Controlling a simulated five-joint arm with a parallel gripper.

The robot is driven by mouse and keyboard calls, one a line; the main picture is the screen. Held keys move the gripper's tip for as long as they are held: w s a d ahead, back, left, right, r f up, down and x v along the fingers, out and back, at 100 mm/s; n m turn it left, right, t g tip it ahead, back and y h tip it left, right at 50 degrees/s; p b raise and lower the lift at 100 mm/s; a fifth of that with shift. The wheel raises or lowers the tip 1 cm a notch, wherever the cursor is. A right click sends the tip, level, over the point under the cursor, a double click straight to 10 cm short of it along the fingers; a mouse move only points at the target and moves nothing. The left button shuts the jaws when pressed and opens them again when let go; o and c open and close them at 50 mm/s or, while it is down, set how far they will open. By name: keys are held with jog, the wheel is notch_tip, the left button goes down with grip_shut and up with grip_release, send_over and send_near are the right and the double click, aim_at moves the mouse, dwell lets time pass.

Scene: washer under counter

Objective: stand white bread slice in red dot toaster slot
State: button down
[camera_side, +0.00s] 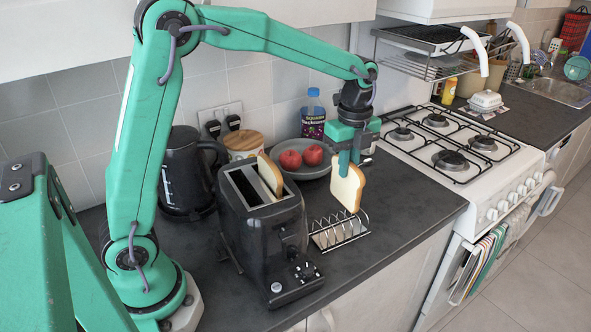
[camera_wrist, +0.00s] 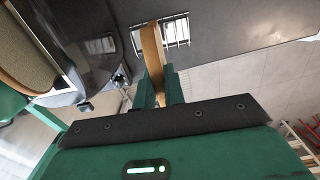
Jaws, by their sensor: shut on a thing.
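My gripper (camera_side: 346,163) is shut on the white bread slice (camera_side: 347,188), pale with a brown crust, held upright above the wire toast rack (camera_side: 340,233). In the wrist view my gripper (camera_wrist: 160,88) has the slice (camera_wrist: 152,55) edge-on between its fingers. The black toaster (camera_side: 265,232) stands left of the slice, apart from it. Its left slot (camera_side: 243,187) looks empty. Another bread slice (camera_side: 270,174) stands in its right slot, its top showing. I cannot make out a red dot on the toaster.
A bowl (camera_side: 318,171) with red apples (camera_side: 302,157), a bottle (camera_side: 313,115), a wooden-lidded canister (camera_side: 244,143) and a black kettle (camera_side: 184,172) stand behind the toaster. A gas hob (camera_side: 450,150) lies to the right. Bare counter (camera_side: 405,200) lies right of the rack.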

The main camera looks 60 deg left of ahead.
jog(key=shift+r, duration=0.15)
jog(key=shift+r, duration=1.35)
jog(key=shift+r, duration=0.1)
jog(key=s+a+r+n, duration=0.2)
jog(key=s+r+n, duration=0.25)
jog(key=s, duration=0.25)
jog(key=s+a+r+n, duration=0.3)
jog(key=s+r+n, duration=0.1)
jog(key=s+r, duration=0.15)
jog(key=s+a+f+m, duration=0.2)
jog(key=s+a+m, duration=0.2)
jog(key=s+m, duration=0.3)
jog(key=shift+s+f+m, duration=0.3)
jog(key=shift+s+m, duration=0.1)
jog(key=shift+m, duration=0.35)
